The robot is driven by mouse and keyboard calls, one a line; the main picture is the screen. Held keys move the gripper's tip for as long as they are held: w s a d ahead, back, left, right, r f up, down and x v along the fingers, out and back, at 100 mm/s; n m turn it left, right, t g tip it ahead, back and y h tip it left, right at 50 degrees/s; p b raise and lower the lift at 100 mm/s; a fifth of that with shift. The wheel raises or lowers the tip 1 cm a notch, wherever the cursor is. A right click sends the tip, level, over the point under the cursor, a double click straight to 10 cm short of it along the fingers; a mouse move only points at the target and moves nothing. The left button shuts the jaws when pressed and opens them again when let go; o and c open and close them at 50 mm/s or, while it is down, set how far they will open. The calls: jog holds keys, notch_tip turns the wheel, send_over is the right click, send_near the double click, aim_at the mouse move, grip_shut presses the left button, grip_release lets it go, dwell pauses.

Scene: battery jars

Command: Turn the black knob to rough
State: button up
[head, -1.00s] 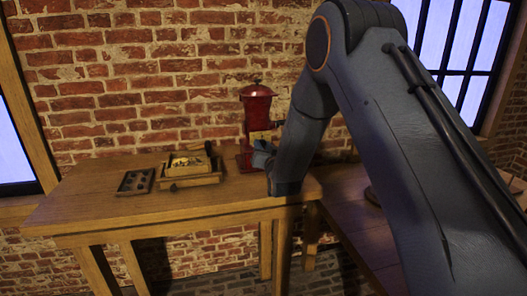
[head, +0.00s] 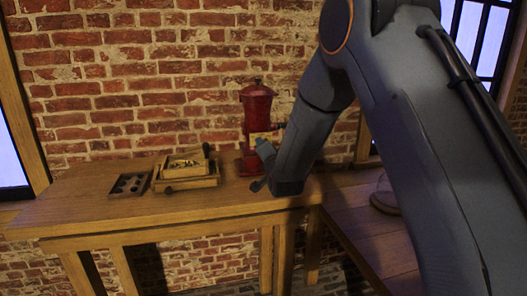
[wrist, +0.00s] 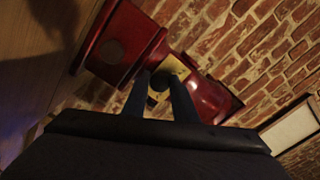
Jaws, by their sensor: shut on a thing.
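A tall red grinder-like machine (head: 256,112) with a domed lid stands at the back of the wooden table, against the brick wall. In the wrist view its red body (wrist: 122,45) looks tilted. A yellowish plate (wrist: 172,66) is on its front. The black knob (wrist: 160,80) sits in front of this plate, between the two fingers of my gripper (wrist: 159,97), which is shut on it. In the head view my gripper (head: 262,163) is at the machine's lower front, and my arm hides part of that area. The plate's markings and the knob's pointer cannot be read.
Left of the machine, a wooden tray (head: 207,182) holds a smaller box with yellowish contents. A dark holed block (head: 130,184) lies further left. The table's front left (head: 90,212) is clear. A second table (head: 350,222) adjoins on the right, with a round object (head: 384,200).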

dwell(0.3)
jog(key=o, duration=1)
jog(key=shift+o, duration=0.2)
jog(key=shift+s, duration=0.1)
jog(key=b+v, duration=0.1)
jog(key=v, duration=0.6)
jog(key=shift+s+b, duration=0.25)
jog(key=shift+b, duration=0.15)
jog(key=shift+d, duration=0.15)
